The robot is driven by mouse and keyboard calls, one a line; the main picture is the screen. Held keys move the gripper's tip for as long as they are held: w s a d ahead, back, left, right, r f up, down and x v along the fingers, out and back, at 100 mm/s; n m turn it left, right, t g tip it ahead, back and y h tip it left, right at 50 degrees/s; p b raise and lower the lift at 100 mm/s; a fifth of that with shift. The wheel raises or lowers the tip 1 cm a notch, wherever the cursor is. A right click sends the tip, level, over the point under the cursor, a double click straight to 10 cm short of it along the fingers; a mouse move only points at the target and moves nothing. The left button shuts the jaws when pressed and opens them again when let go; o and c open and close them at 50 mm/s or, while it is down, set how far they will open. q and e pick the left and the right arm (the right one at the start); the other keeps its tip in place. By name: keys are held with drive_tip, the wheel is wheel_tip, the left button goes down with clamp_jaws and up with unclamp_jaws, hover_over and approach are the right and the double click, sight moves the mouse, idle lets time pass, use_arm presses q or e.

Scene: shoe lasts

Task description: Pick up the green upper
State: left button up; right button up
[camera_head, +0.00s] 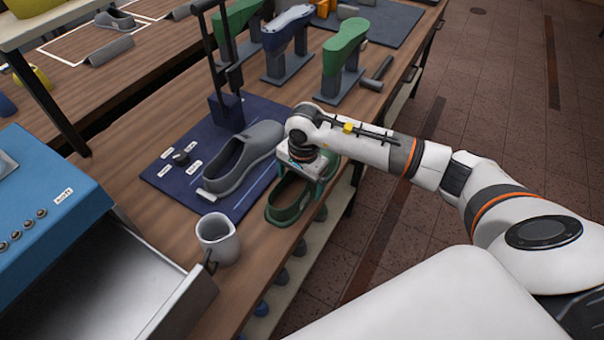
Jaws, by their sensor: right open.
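The green upper (284,204) lies on the wooden workbench near its right edge, beside the grey shoe. My right gripper (304,172) is open and points down over the far part of the green upper. The gripper hides that part, and I cannot tell whether the fingers touch it. My left gripper is not in view.
A grey shoe (240,160) sits on a dark blue mat (176,200) left of the green upper. A grey pitcher (218,240) stands nearer. Green lasts on stands (343,65) are farther back. A blue cabinet (45,215) with an open drawer (110,295) is at left.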

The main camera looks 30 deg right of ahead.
drive_tip(key=c, duration=1.1)
drive_tip(key=shift+r, duration=0.1)
